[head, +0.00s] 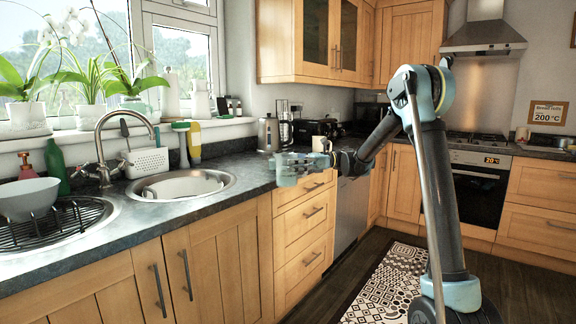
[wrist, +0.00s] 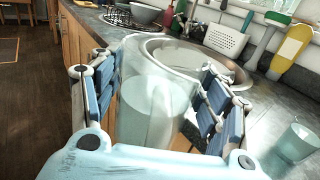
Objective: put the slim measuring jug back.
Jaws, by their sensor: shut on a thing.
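The slim measuring jug (wrist: 150,105) is clear and see-through, and fills the middle of the wrist view. My gripper (wrist: 150,90) is shut on it, with one blue-padded finger on each side. In the head view my gripper (head: 292,168) is level with the worktop's front edge, to the right of the round sink; the clear jug is hard to pick out there. Whether its base touches anything is hidden by my gripper's body.
The round sink (head: 225,182) holds a pale dish. A drying rack with a bowl (head: 30,199) is at left. A clear glass (wrist: 297,142) stands on the worktop beside my gripper. A kettle (head: 268,134) and mug (head: 320,144) stand farther back. The patterned mat lies on open floor.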

